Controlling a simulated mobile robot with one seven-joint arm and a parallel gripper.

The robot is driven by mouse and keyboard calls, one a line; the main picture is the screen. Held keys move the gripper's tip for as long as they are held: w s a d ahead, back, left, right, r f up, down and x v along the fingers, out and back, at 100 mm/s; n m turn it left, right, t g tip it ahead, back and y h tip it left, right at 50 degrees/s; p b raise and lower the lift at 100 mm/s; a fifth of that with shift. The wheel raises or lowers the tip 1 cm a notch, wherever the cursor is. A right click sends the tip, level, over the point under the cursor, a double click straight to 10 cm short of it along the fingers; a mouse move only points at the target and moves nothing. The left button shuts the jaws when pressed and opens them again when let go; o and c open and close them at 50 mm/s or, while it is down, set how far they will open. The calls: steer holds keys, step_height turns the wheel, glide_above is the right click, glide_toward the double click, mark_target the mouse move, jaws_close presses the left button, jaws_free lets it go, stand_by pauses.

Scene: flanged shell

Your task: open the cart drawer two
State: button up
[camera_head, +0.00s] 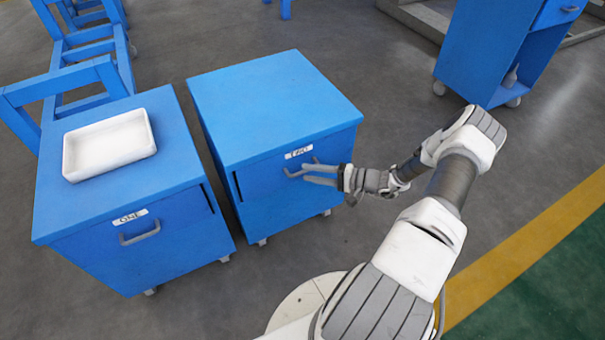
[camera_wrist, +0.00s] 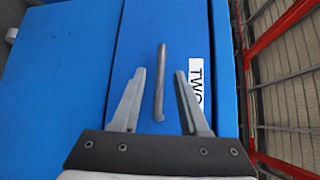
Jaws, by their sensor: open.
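The blue cart labelled TWO (camera_head: 273,108) stands in the middle of the head view, with its drawer front towards my arm. The grey bar handle of drawer two (camera_wrist: 159,85) shows in the wrist view, beside the white TWO label (camera_wrist: 196,88). The drawer looks shut. My gripper (camera_head: 308,174) is at the handle in the head view. In the wrist view my gripper (camera_wrist: 158,80) is open, with one finger on each side of the handle and a gap on both sides. Part of the handle is hidden behind the fingers in the head view.
A second blue cart labelled ONE (camera_head: 170,250) stands to the left, with a white tray (camera_head: 108,145) on top. A narrow gap separates the carts. Blue frames (camera_head: 85,75) stand behind at the left, and another blue cart (camera_head: 490,50) at the upper right.

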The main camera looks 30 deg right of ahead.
mark_target(302, 172)
steer(key=shift+x, duration=1.55)
jaws_close()
